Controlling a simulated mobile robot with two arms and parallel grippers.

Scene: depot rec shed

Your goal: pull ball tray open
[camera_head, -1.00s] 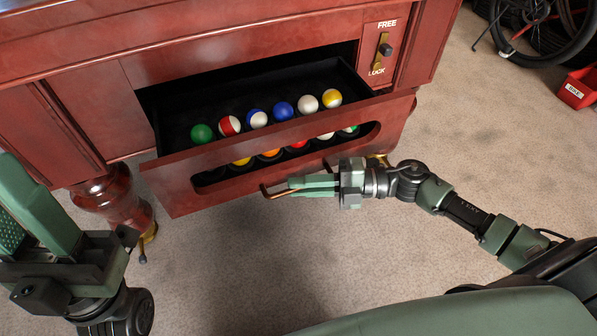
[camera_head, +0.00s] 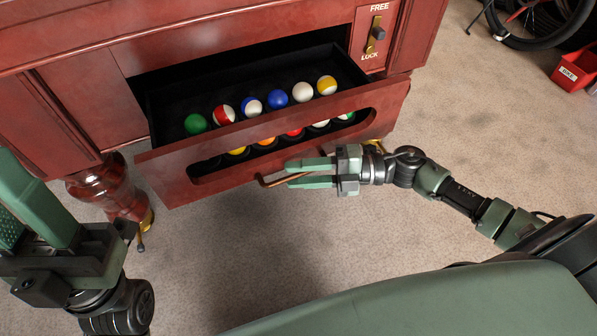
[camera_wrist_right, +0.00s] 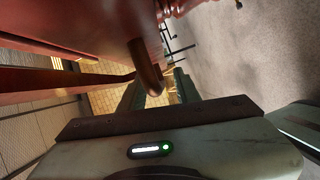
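The ball tray (camera_head: 172,180) is a red-brown wooden drawer, standing out from the pool table with its black inside showing. Several pool balls (camera_head: 277,99) sit in it in rows, some seen through the slot in its front. A copper-coloured bar handle (camera_head: 270,183) is on the tray's front. My right gripper (camera_head: 290,174) is open, its green fingers apart on either side of the handle. In the right wrist view the handle (camera_wrist_right: 146,72) shows between the fingertips. My left gripper (camera_head: 22,185) is open and empty at the lower left, away from the tray.
A brass lever (camera_head: 375,33) on a plate marked FREE and LOCK sits right of the tray opening, handle near the middle. A turned table leg (camera_head: 105,187) stands at left. A red bin (camera_head: 577,70) and a bike wheel are at upper right. Carpet in front is clear.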

